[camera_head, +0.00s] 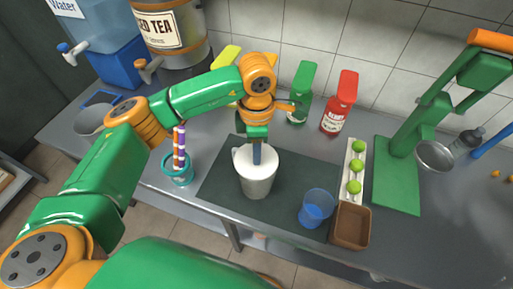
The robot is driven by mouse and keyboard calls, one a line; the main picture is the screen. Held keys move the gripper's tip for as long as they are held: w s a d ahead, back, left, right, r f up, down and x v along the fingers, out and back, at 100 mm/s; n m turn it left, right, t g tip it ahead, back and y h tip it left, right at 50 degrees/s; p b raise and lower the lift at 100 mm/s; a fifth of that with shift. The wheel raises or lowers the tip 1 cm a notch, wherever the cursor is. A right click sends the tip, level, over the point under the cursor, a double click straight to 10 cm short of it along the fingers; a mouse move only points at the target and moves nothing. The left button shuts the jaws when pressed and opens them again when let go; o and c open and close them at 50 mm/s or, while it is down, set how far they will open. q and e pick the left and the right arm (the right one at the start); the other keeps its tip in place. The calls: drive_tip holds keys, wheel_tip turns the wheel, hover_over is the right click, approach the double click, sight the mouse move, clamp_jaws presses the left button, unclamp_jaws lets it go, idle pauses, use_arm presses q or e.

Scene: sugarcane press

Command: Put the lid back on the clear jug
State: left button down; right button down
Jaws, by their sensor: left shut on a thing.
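The clear jug (257,186) stands upright on the dark mat in the middle of the counter and looks greyish. Its white lid (270,165) shows at the jug's mouth, level or nearly so. Whether it is fully seated cannot be told. My left gripper (257,160) points straight down from above, shut on the lid near its middle. The fingers hide part of the lid. My right gripper is not in view.
A blue cup (316,208) and a brown tray (350,225) stand right of the jug. A teal cup with striped straws (178,168) is to the left. Green (301,95) and red (340,103) bottles stand behind, limes (354,186) and a green press (397,180) to the right.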

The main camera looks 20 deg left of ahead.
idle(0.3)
use_arm(q)
unclamp_jaws()
idle(0.4)
drive_tip(key=shift+r, duration=0.1)
drive_tip(key=shift+r+p, duration=2.25)
drive_tip(key=shift+r, duration=1.15)
clamp_jaws()
drive_tip(key=shift+f, duration=0.1)
drive_tip(key=shift+f+b, duration=2.65)
drive_tip(key=shift+b, duration=0.05)
